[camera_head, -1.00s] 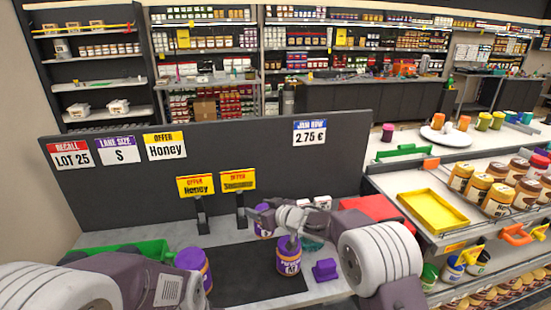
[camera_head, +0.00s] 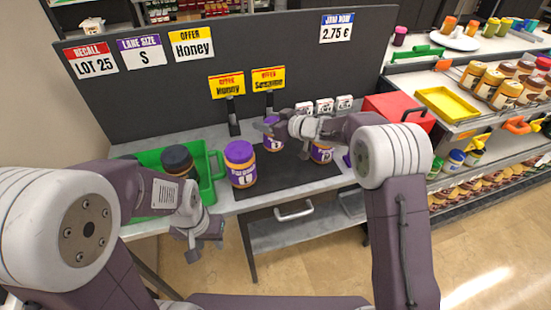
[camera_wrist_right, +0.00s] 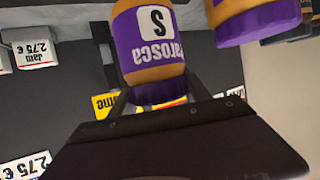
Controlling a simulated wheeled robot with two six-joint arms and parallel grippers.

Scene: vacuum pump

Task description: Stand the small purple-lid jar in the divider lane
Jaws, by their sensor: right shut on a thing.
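A small purple-lid jar with an S on its label (camera_wrist_right: 152,40) is between my right gripper's jaws (camera_wrist_right: 158,92) in the right wrist view. In the head view the right gripper (camera_head: 268,126) is at the top of that jar (camera_head: 273,141), above the back of the dark mat. I cannot tell whether its base touches the mat. A larger purple-lid jar (camera_head: 241,166) stands at the mat's left edge. Another purple-lid jar (camera_head: 321,154) is partly hidden behind my right arm. My left gripper (camera_head: 203,240) hangs in front of the table edge, clear of the jars. No divider lane is clearly recognisable.
A green crate (camera_head: 213,165) with a dark-lidded jar (camera_head: 177,159) is at the left. Offer signs (camera_head: 227,86) stand behind the mat (camera_head: 262,183). A red box (camera_head: 395,110) and yellow tray (camera_head: 450,104) are at the right. The front of the mat is clear.

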